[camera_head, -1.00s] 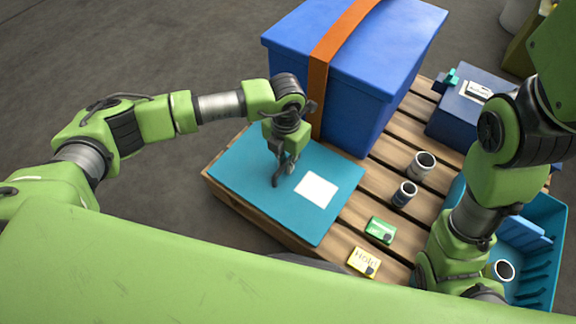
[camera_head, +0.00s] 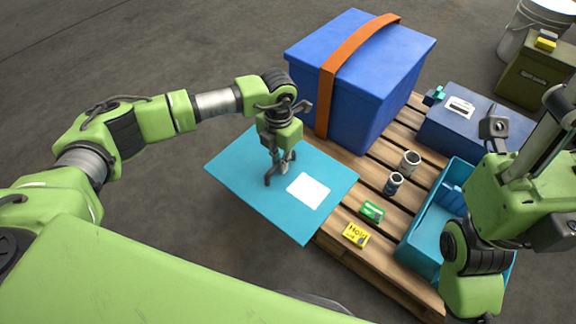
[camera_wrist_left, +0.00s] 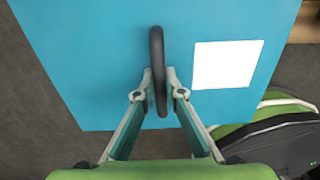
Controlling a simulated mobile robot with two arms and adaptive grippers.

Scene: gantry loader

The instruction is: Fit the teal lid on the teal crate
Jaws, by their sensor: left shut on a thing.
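The teal lid (camera_head: 240,180) is a flat panel with a white label (camera_head: 308,191) and a dark loop handle. My left gripper (camera_head: 280,173) is shut on that handle (camera_wrist_left: 157,70), which stands between the fingertips in the left wrist view. The lid hangs out past the pallet's left side and covers that part of the pallet. The open teal crate (camera_head: 419,250) stands at the pallet's right end, with a blue item (camera_head: 453,198) inside. My right arm hides much of the crate. My right gripper cannot be made out.
A big blue box (camera_head: 340,95) with an orange strap stands behind the lid on the wooden pallet (camera_head: 378,262). A dark blue box (camera_head: 465,125) stands at the back right.

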